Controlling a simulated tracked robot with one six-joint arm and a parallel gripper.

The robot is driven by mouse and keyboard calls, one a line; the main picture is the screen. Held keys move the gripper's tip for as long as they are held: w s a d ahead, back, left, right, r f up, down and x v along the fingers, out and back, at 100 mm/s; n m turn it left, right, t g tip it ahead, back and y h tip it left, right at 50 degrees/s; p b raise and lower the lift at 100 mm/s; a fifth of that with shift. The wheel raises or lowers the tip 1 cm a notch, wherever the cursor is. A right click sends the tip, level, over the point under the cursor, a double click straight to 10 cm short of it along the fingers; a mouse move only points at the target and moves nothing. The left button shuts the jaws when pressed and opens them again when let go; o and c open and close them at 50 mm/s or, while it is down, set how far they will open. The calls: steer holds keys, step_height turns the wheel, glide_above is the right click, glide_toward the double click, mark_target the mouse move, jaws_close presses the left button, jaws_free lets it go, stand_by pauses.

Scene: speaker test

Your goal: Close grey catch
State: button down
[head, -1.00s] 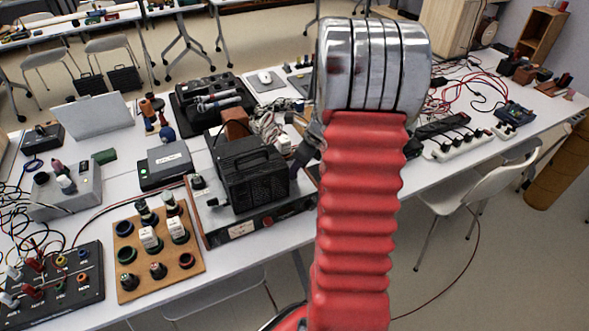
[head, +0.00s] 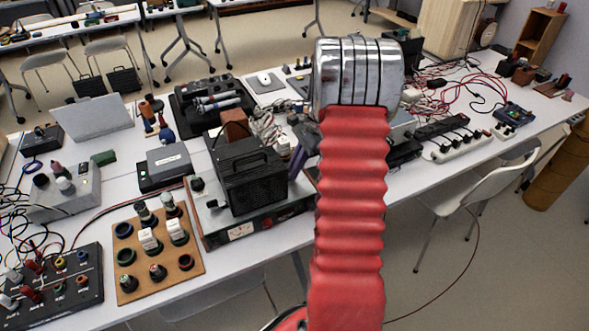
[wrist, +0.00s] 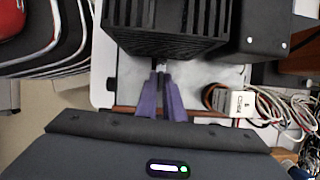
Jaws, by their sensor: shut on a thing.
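The black slatted speaker box (head: 250,175) stands on a wood-edged base unit on the table in the head view. In the wrist view its slatted side (wrist: 165,40) fills the top middle. A small grey piece, seemingly the grey catch (wrist: 160,67), shows at the foot of that side. My gripper (wrist: 161,74) has its purple fingers close together, shut on this piece; the tips largely hide it. In the head view my gripper (head: 296,160) is at the right side of the speaker box, partly hidden by my arm.
A white plug block (wrist: 238,103) and tangled cables (wrist: 290,108) lie right of my fingers in the wrist view. A dark box (wrist: 264,32) stands beside the speaker. A wooden board with knobs (head: 160,255) lies left of the base unit. A chair (head: 480,190) stands at the right.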

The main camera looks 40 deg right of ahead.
steer(key=shift+n, duration=0.5)
steer(key=c, duration=1.9)
jaws_free()
steer(key=shift+o, duration=0.2)
steer(key=v, duration=1.3)
steer(key=shift+w+r, duration=0.25)
steer(key=shift+r, duration=0.15)
steer(key=shift+d, duration=0.1)
